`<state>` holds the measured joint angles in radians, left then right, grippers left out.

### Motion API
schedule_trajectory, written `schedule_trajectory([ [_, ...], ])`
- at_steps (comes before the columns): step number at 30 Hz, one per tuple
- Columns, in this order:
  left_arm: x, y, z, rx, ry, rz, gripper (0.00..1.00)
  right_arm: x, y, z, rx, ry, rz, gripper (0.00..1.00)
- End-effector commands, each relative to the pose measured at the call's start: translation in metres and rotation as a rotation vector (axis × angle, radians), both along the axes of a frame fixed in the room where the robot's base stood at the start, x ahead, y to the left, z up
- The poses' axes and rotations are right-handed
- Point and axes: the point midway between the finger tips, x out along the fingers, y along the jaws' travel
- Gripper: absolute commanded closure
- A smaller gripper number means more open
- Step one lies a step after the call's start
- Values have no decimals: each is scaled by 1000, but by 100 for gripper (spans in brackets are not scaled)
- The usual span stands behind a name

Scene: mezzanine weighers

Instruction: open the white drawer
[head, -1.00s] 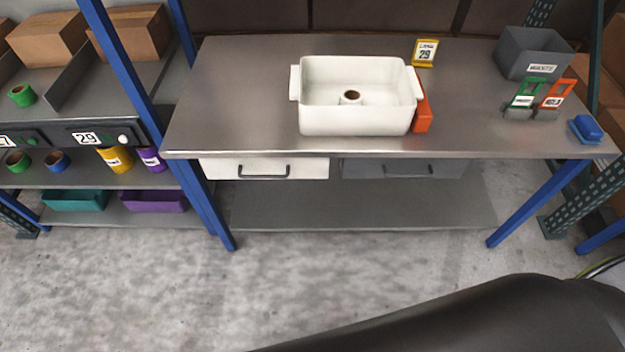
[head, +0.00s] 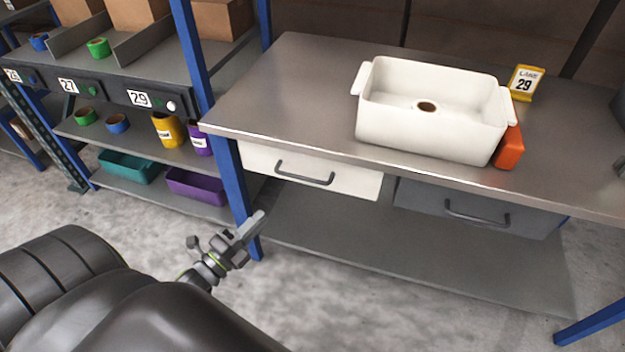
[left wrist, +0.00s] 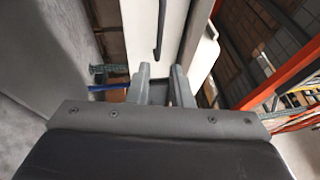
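The white drawer (head: 355,184) hangs under the left part of the metal workbench and looks closed. Its dark bar handle (head: 305,173) runs across its front. My left gripper (head: 256,222) is below and to the left of the drawer, in front of the bench's blue leg, apart from the handle. In the left wrist view its two fingers (left wrist: 160,80) stand apart with nothing between them. The white drawer front (left wrist: 178,32) and the handle (left wrist: 161,30) show beyond the fingertips. My right gripper is not in view.
A grey drawer (head: 480,208) sits right of the white one. The bench top (head: 300,85) holds a white tub (head: 430,135), an orange object (head: 510,148) and a yellow 29 sign (head: 524,84). A shelf rack with bins stands left. The floor in front is clear.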

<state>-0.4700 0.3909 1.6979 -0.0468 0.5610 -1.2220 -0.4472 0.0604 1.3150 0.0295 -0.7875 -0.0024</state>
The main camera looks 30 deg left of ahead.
Motion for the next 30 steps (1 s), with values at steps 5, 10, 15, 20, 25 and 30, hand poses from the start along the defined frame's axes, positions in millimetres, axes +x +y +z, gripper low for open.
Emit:
schedule_trajectory([
  [5, 37, -6, 8, -1, -5, 0, 81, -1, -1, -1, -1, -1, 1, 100],
  [10, 74, -12, 15, -4, -4, 0, 81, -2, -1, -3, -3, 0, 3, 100],
  [15, 108, -18, 20, -1, -2, 1, 81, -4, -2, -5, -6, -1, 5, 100],
  [20, 134, -22, 24, -3, -1, 1, 81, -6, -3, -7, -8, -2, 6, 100],
  [25, 149, -24, 26, -3, 1, 1, 81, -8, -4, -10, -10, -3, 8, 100],
  [30, 153, -25, 27, -3, 1, 1, 81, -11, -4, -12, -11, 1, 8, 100],
])
